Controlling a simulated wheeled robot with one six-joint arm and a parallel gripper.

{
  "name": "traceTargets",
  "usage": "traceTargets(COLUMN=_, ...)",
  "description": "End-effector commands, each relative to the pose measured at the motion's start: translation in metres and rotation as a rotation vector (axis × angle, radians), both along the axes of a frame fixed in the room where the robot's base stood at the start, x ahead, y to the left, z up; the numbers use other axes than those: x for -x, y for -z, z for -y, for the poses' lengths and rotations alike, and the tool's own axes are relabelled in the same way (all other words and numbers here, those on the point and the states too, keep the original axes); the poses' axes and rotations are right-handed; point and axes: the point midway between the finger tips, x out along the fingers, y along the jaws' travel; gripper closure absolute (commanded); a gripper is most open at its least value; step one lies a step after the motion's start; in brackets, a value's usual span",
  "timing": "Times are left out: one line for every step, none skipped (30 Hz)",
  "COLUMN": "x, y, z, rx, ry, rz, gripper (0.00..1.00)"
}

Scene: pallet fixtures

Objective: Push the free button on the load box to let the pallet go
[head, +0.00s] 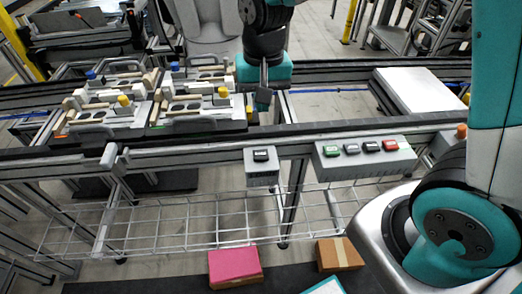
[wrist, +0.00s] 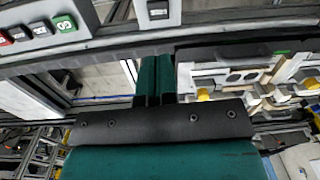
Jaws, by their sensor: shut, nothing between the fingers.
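A small grey box (head: 260,178) with one black button (head: 260,155) hangs on the front rail; its label is too small to read, so I cannot tell if it is the load box. The black button also shows at the top of the wrist view (wrist: 158,10). Black pallets with light fixtures (head: 198,126) sit on the conveyor at left; their fixtures also show at right in the wrist view (wrist: 235,76). My gripper (head: 263,98) is over the conveyor just right of the pallets, behind the small box and apart from it. Its teal fingers (wrist: 153,82) are together and empty.
A wider grey box (head: 365,161) carries green, grey, black and red buttons right of the small box. A white slab (head: 420,88) lies on the conveyor at right. A wire shelf (head: 180,222) is below the rail, with pink (head: 235,265) and brown boxes (head: 340,254) on the floor.

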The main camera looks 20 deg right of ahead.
Motion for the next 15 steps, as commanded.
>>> traceTargets(x=-0.0060, y=0.0092, z=0.0021, rx=0.015, ry=0.032, rz=-0.005, gripper=1.00)
traceTargets(x=-0.0087, y=0.0116, z=0.0035, rx=0.023, ry=0.048, rz=-0.005, gripper=1.00)
traceTargets(x=-0.0107, y=0.0137, z=0.0045, rx=0.029, ry=0.063, rz=-0.005, gripper=1.00)
traceTargets(x=-0.0115, y=0.0145, z=0.0049, rx=0.032, ry=0.069, rz=-0.006, gripper=1.00)
traceTargets(x=-0.0119, y=0.0148, z=0.0051, rx=0.033, ry=0.072, rz=-0.005, gripper=1.00)
traceTargets(x=-0.0121, y=0.0145, z=0.0052, rx=0.034, ry=0.073, rz=-0.005, gripper=1.00)
traceTargets(x=-0.0120, y=0.0142, z=0.0052, rx=0.033, ry=0.072, rz=-0.004, gripper=1.00)
traceTargets(x=-0.0120, y=0.0140, z=0.0050, rx=0.033, ry=0.071, rz=-0.004, gripper=1.00)
traceTargets(x=-0.0118, y=0.0139, z=0.0050, rx=0.033, ry=0.071, rz=-0.004, gripper=1.00)
traceTargets(x=-0.0117, y=0.0139, z=0.0049, rx=0.033, ry=0.070, rz=-0.005, gripper=1.00)
traceTargets(x=-0.0117, y=0.0139, z=0.0049, rx=0.032, ry=0.070, rz=-0.005, gripper=1.00)
traceTargets(x=-0.0116, y=0.0140, z=0.0047, rx=0.032, ry=0.070, rz=-0.005, gripper=1.00)
traceTargets(x=-0.0115, y=0.0144, z=0.0047, rx=0.032, ry=0.069, rz=-0.005, gripper=1.00)
traceTargets(x=-0.0114, y=0.0153, z=0.0047, rx=0.032, ry=0.069, rz=-0.006, gripper=1.00)
traceTargets(x=-0.0114, y=0.0171, z=0.0046, rx=0.033, ry=0.069, rz=-0.006, gripper=1.00)
